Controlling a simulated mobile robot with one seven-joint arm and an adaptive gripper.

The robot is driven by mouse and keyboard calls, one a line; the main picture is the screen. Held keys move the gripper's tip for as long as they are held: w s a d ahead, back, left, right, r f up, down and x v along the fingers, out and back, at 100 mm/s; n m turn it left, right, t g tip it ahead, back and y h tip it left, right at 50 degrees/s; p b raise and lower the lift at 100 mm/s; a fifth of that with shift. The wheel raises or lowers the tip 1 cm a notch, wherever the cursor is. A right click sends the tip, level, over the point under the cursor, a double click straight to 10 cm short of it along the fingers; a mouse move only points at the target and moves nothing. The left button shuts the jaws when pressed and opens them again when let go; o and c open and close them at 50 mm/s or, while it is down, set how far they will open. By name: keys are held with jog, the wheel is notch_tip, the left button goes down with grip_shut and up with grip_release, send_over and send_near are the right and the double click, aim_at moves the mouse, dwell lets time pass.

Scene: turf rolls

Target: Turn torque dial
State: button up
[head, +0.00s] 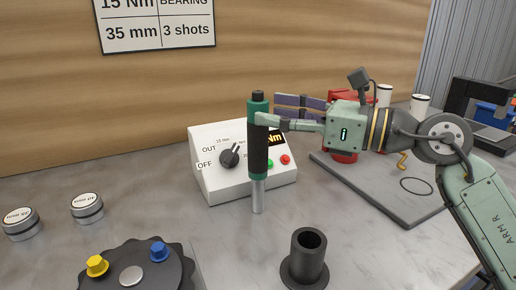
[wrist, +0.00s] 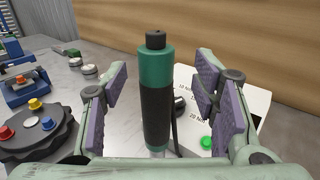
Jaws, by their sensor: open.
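The torque dial is a black knob (head: 229,158) on the sloped front of a white control box (head: 211,184). Its pointer aims up and right, between the OUT and 15 Nm labels. In the wrist view the knob (wrist: 180,104) is partly hidden behind the driver. A green and black driver (head: 258,150) with a silver shaft stands upright in front of the box. My gripper (head: 272,110) is open at the driver's upper part. In the wrist view the driver (wrist: 156,100) is between the two spread finger pads, with gaps on both sides.
A green button (head: 269,164) and a red button (head: 285,159) sit on the box, below a lit display. A black cup-like holder (head: 306,260) stands in front. A dark rotary plate (head: 132,275) with coloured knobs is front left. A grey board (head: 380,195) lies right.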

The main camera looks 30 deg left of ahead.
jog(key=a, duration=0.2)
jog(key=s+a+p, duration=0.1)
jog(key=a, duration=0.1)
jog(key=shift+f, duration=0.15)
jog(key=shift+c, duration=0.5)
jog(key=shift+d, duration=0.1)
grip_shut()
